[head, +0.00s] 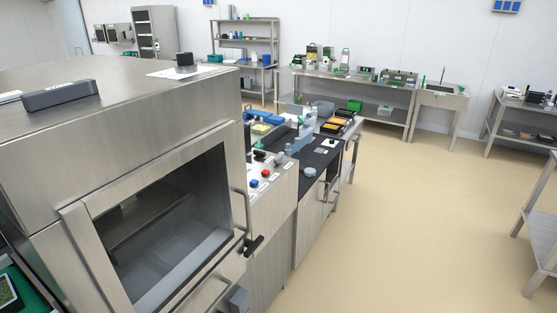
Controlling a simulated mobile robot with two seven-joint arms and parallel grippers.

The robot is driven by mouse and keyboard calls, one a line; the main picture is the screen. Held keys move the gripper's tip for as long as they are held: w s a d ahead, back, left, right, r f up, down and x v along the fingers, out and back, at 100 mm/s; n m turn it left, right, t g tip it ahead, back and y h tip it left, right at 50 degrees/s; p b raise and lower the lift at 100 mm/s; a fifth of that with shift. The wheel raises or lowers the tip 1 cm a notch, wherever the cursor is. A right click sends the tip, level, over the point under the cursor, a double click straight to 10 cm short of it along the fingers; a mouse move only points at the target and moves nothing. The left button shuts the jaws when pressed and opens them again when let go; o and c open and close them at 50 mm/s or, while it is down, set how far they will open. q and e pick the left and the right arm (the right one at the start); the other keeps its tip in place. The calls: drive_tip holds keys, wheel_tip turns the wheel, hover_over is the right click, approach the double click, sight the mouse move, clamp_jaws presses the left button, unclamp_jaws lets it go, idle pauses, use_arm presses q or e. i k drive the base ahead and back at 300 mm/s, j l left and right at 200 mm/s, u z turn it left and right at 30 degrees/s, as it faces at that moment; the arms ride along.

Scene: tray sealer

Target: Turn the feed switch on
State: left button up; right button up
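A sloped light control panel (270,185) stands just right of the large steel cabinet. It carries a blue button (253,183), a red button (265,173) and small dark controls near its back edge. The labels are too small to read, so I cannot tell which control is the feed switch or how it is set. Neither of my grippers is in view.
The steel cabinet (120,125) with a glass-fronted door (165,225) fills the left foreground. A black lever (254,245) sticks out at its right edge. A dark counter (312,160) with trays lies behind the panel. The beige floor (410,220) is clear to the right.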

sight(277, 160)
drive_tip(key=u, duration=0.7)
drive_tip(key=i+l+u, duration=0.1)
drive_tip(key=l+u, duration=0.25)
drive_tip(key=i+l+u, duration=0.1)
drive_tip(key=u, duration=0.25)
drive_tip(key=l+u, duration=0.85)
drive_tip(key=l, duration=1)
drive_tip(key=k+l+u, duration=0.15)
drive_tip(key=l, duration=0.6)
